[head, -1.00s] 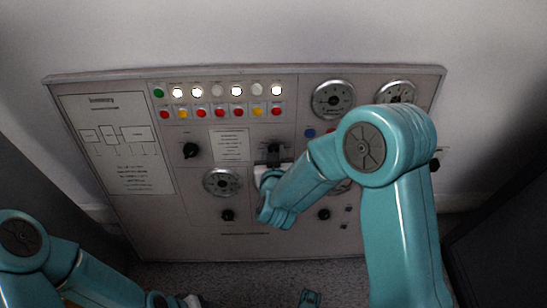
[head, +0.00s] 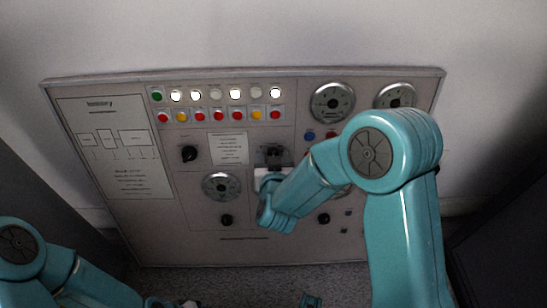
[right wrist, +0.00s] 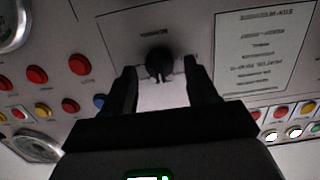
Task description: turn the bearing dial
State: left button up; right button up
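The bearing dial appears to be the black knob (right wrist: 160,62) on the grey panel in the right wrist view. The small label above it is upside down and too blurred to read surely. My right gripper (right wrist: 163,80) is open, with one dark finger on each side of the knob. I see gaps beside the knob and no clear contact. In the head view my right gripper (head: 272,160) is at the middle of the panel, and the hand and arm largely hide the knob. My left arm is low at the left; its gripper is barely visible at the bottom edge.
The panel (head: 215,245) carries rows of coloured buttons and lamps (head: 215,105), round gauges (head: 332,102), other black knobs (head: 189,153) and a printed sheet (head: 115,150). Dark surfaces stand at both sides. The wall above the panel is bare.

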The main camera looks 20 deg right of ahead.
jog(key=p+v, duration=0.6)
jog(key=v, duration=0.6)
jog(key=shift+p, duration=0.35)
